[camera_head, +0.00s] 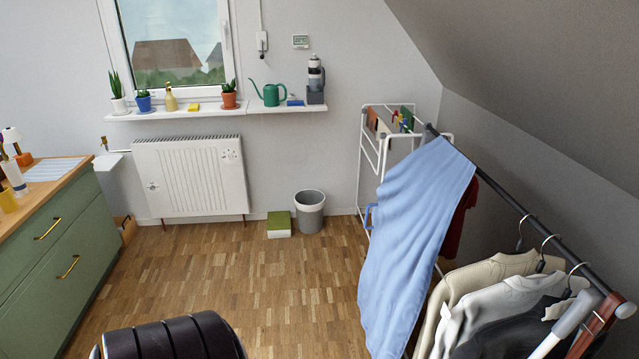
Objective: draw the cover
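A light blue cloth cover (412,245) hangs over the dark rail (545,228) of a clothes rack at the right. It is at the rail's far end and drapes down toward the floor. Several garments hang on hangers along the nearer part of the rail, including a beige one (478,285), a whitish one (505,308) and a dark one (520,335). These near garments are uncovered. A dark red garment (459,218) shows partly behind the cover. Neither of my grippers can be made out in the head view.
A white drying rack (377,160) stands behind the cover. A green drawer cabinet (62,258) is at the left. A radiator (190,178), a green-topped box (279,224) and a grey bin (310,212) line the back wall. The wooden floor (270,285) between is clear.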

